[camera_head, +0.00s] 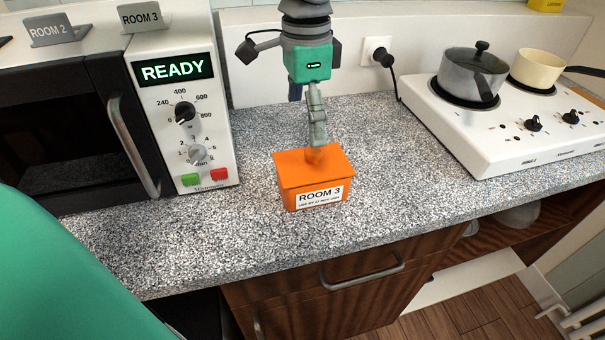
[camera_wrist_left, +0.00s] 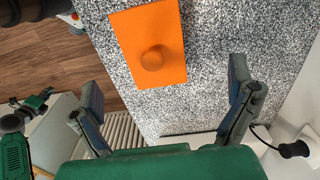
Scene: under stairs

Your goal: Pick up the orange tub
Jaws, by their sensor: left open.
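The orange tub (camera_head: 310,180) stands upright on the speckled counter in the head view, with a flat lid, a round knob on top and a white label reading ROOM 3. In the left wrist view its lid (camera_wrist_left: 148,22) and knob (camera_wrist_left: 152,58) are seen from above. My left gripper (camera_head: 317,140) points down over the lid, its fingers overlapping in the head view. I cannot tell whether the fingers touch the tub.
A microwave (camera_head: 185,110) reading READY stands left of the tub. A white hob (camera_head: 500,135) with a grey pot (camera_head: 472,75) and a cream pan (camera_head: 537,66) is at the right. A wall socket (camera_head: 377,50) with a plug is behind. The speckled counter (camera_head: 390,170) around the tub is clear.

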